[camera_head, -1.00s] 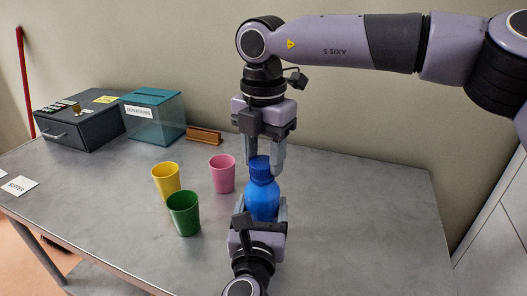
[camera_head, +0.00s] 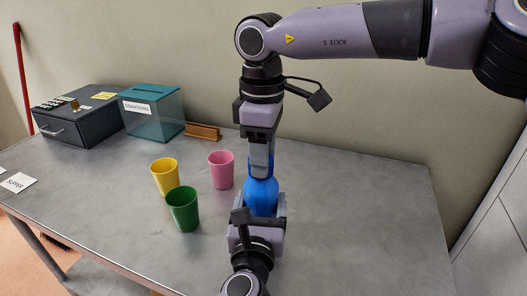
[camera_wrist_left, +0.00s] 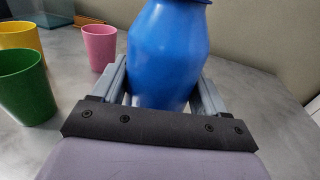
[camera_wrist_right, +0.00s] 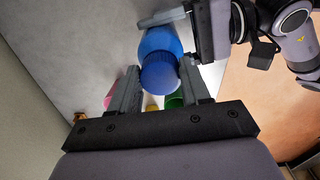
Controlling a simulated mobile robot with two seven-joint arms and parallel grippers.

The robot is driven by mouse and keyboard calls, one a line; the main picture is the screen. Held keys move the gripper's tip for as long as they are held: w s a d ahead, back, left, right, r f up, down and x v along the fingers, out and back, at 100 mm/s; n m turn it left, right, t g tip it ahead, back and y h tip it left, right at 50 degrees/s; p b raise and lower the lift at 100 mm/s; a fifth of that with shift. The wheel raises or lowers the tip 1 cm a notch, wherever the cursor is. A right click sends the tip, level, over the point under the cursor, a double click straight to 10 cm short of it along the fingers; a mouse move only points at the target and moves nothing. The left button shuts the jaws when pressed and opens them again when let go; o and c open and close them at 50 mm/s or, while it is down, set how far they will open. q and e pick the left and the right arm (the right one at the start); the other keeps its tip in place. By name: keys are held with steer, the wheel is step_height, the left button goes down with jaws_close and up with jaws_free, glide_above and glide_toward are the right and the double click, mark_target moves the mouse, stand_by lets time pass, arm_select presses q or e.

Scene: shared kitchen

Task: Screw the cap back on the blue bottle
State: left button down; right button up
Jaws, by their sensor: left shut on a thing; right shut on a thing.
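The blue bottle (camera_head: 262,197) stands upright on the grey table. My left gripper (camera_head: 261,209) is shut around its body from the near side; the left wrist view shows the bottle (camera_wrist_left: 168,55) between the fingers. My right gripper (camera_head: 261,168) points down from above and is shut on the blue cap (camera_wrist_right: 160,73) at the bottle's top.
A yellow cup (camera_head: 165,178), a pink cup (camera_head: 221,170) and a green cup (camera_head: 183,210) stand left of the bottle. The table's right side is clear.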

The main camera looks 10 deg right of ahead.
steer(key=shift+s+m, duration=0.1)
steer(key=shift+m, duration=1.1)
steer(key=o, duration=1)
steer(key=shift+r, duration=0.1)
steer(key=shift+r, duration=2.2)
steer(key=shift+c, duration=0.4)
